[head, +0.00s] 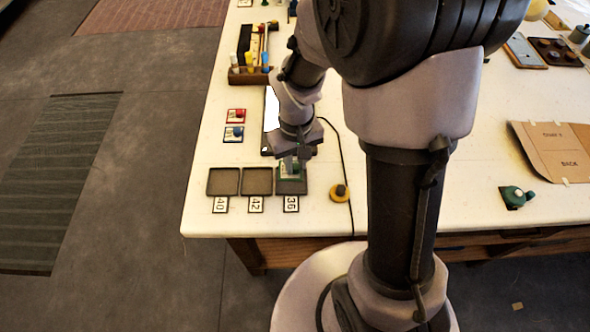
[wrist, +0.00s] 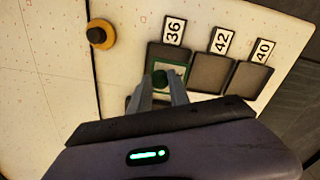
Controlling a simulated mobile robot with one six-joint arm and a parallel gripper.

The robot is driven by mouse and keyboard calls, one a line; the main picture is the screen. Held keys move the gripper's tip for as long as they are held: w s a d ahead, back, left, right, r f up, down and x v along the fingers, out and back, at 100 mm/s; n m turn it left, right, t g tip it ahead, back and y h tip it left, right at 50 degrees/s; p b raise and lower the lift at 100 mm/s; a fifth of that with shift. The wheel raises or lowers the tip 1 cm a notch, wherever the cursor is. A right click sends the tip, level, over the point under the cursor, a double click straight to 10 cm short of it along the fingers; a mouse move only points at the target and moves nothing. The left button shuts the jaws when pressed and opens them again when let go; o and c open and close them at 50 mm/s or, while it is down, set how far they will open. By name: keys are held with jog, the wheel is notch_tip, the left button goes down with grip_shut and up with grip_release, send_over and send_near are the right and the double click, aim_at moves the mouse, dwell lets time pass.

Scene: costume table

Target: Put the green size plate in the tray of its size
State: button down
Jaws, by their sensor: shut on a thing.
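The green size plate (head: 288,175) has a dark green knob on top and shows in the wrist view (wrist: 181,71). My gripper (head: 297,160) is shut on its knob; the fingertips (wrist: 160,82) flank the knob in the wrist view. The plate is over or in the tray labelled 36 (head: 291,188), covering its far part. I cannot tell whether it touches the tray floor. The size on the plate is not readable. The tray labelled 42 (head: 257,181) and the tray labelled 40 (head: 222,181) are empty, left of it in the head view.
A red plate (head: 236,115) and a blue plate (head: 233,133) lie beyond the trays. A black-framed tablet (head: 269,118) lies behind my gripper. A wooden box (head: 249,76) stands farther back.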

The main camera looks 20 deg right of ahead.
aim_at(295, 172)
notch_tip(295, 172, down, 4)
jog(key=shift+r+b, duration=0.15)
jog(key=shift+b, duration=0.65)
jog(key=shift+w, duration=0.15)
jog(key=shift+f+b, duration=0.4)
jog(key=shift+f, duration=0.1)
jog(key=c, duration=1.2)
grip_release()
jog(key=shift+c, duration=0.2)
